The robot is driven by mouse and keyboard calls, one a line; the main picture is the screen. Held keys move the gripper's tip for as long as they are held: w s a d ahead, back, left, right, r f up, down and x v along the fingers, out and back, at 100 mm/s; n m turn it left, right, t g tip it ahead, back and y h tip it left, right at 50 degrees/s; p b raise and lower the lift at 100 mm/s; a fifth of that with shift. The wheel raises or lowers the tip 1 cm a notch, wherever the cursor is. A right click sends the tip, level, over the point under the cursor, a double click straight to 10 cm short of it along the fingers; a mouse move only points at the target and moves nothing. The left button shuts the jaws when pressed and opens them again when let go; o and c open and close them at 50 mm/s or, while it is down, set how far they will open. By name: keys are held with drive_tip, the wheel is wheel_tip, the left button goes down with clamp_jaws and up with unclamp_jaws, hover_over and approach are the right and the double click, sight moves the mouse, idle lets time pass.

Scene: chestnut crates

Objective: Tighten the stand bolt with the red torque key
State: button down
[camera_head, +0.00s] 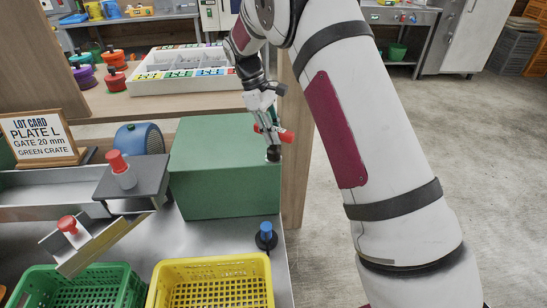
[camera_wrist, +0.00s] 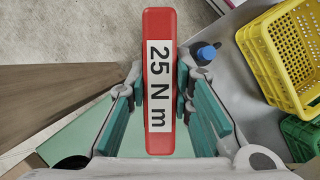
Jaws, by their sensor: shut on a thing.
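The red torque key (camera_head: 286,136) is in my gripper (camera_head: 268,116). In the wrist view, the red key (camera_wrist: 158,22) has a white label reading "25 N m" and lies between the teal finger pads (camera_wrist: 158,100). In the head view, a dark round piece (camera_head: 273,154) shows below the key, in front of the green box's right edge; I cannot tell whether it is the key's lower end or a separate holder. No part is clearly the stand bolt.
A green box (camera_head: 215,185) stands beside the key. A blue-topped piece (camera_head: 266,236) on a dark base stands at the bench edge. Yellow (camera_head: 210,262) and green (camera_head: 78,272) crates are in front. A tilted plate (camera_head: 95,248) with a red knob and a lot card (camera_head: 40,138) are left.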

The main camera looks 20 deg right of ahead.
drive_tip(key=n, duration=0.1)
drive_tip(key=n+p, duration=0.1)
drive_tip(key=n+t, duration=0.1)
drive_tip(key=shift+s+r+n+h, duration=0.15)
drive_tip(key=shift+r+n+h, duration=0.15)
drive_tip(key=shift+h, duration=0.1)
drive_tip(key=n+t+p, duration=0.1)
drive_tip(key=n, duration=0.2)
drive_tip(key=shift+p, duration=0.35)
drive_tip(key=shift+w+f+n+t+h, duration=0.2)
drive_tip(key=shift+n+t+h, duration=0.15)
drive_tip(key=shift+n, duration=0.35)
drive_tip(key=n+t+p, duration=0.1)
drive_tip(key=n+p, duration=0.1)
drive_tip(key=shift+s+r+n, duration=0.1)
drive_tip(key=shift+s+n, duration=0.05)
drive_tip(key=shift+n, duration=0.15)
drive_tip(key=shift+n+t+p, duration=0.35)
drive_tip(key=shift+n+t, duration=0.1)
drive_tip(key=shift+n, duration=0.45)
drive_tip(key=shift+w, duration=0.2)
